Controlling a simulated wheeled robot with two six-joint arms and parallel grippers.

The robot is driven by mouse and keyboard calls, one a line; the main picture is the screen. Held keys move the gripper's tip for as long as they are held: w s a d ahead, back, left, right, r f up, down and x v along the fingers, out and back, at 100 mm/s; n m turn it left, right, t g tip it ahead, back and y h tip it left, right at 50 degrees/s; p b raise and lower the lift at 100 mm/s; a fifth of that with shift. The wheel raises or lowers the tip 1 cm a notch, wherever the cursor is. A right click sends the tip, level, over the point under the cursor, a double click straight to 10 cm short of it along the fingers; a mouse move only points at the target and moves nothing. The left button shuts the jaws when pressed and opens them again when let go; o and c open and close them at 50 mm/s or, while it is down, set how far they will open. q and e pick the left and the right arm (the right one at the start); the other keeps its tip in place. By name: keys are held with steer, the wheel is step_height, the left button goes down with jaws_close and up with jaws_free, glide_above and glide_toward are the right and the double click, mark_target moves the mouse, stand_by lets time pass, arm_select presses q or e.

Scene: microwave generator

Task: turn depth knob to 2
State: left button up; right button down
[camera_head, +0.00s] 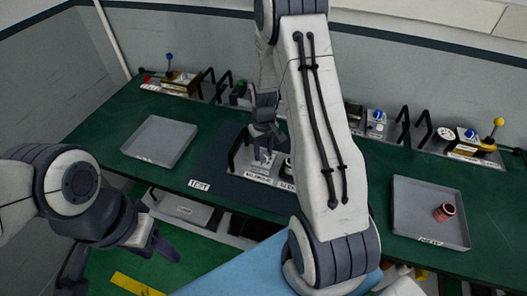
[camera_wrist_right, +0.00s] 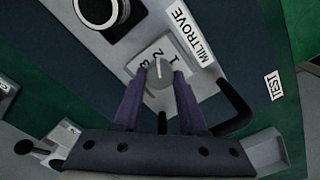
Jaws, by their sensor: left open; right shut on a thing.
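The grey depth knob (camera_wrist_right: 159,75) sits on a pale dial plate with small digits around it, on a grey unit (camera_wrist_right: 203,84) labelled MILTROVE. A white line shows on the knob, but I cannot tell exactly which digit it marks. My right gripper (camera_wrist_right: 160,82) is shut on the knob, one purple-grey finger on each side. In the head view my right gripper (camera_head: 264,140) reaches down over the unit on the dark mat, and the knob is mostly hidden there. My left gripper (camera_head: 118,258) is open and empty at the lower left, away from the unit.
A black round part (camera_wrist_right: 101,12) and a black handle (camera_wrist_right: 232,108) stand near the knob. Grey trays (camera_head: 160,141) lie left and right; the right one holds a reddish cup (camera_head: 444,212). Several devices with knobs and levers line the back of the green bench.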

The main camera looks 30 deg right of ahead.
mark_target(263, 154)
steer(key=shift+c, duration=2.3)
jaws_free()
steer(key=shift+r, duration=0.1)
step_height(263, 154, up, 10)
steer(key=b, duration=0.2)
steer(key=shift+r, duration=0.2)
